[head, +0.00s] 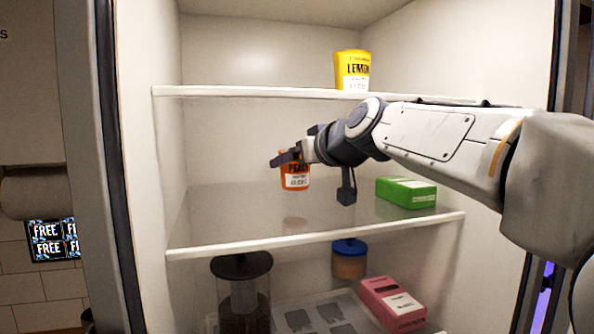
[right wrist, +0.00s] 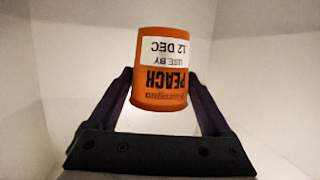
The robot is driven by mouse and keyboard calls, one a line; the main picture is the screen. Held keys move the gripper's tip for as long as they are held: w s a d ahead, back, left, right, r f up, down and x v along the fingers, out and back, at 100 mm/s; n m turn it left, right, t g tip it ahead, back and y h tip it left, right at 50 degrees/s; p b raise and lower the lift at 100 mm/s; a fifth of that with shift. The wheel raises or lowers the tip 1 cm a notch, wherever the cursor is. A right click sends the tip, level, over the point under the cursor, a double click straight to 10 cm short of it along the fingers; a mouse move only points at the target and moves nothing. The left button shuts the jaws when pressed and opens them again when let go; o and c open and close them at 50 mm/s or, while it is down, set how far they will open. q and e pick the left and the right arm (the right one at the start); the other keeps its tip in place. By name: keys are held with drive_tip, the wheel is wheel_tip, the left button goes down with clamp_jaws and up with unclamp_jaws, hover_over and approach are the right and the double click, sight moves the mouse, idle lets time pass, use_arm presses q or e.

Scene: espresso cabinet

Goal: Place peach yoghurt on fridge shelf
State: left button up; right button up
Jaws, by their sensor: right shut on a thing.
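The peach yoghurt is an orange pot (head: 295,180) with a white label, upright inside the fridge. In the head view it is above the middle shelf (head: 320,236), with a faint reflection below it and a gap between. My right gripper (head: 290,160) is shut on the pot's upper part. In the right wrist view the pot (right wrist: 163,75) appears upside down between the two fingers (right wrist: 163,95), its label reading PEACH, USE BY 12 DEC. My left gripper is not in view.
A yellow lemon pot (head: 352,70) stands on the upper shelf (head: 250,92). A green box (head: 405,192) lies on the middle shelf to the right. Below are a dark-lidded container (head: 242,290), a blue-lidded jar (head: 349,262) and a pink box (head: 393,303). The middle shelf's left part is clear.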

sight(302, 174)
drive_tip(key=shift+s+f, duration=0.1)
drive_tip(key=shift+f, duration=1.5)
drive_tip(key=shift+f+b, duration=0.2)
drive_tip(key=shift+b, duration=0.2)
drive_tip(key=o, duration=1.5)
drive_tip(key=shift+r, duration=0.1)
drive_tip(key=shift+r+p, duration=0.2)
drive_tip(key=shift+p, duration=0.2)
drive_tip(key=b+v, duration=0.3)
drive_tip(key=v, duration=0.7)
drive_tip(key=shift+s+d, duration=0.3)
drive_tip(key=shift+d, duration=0.05)
drive_tip(key=shift+s+d+r, duration=0.2)
drive_tip(key=shift+s, duration=0.35)
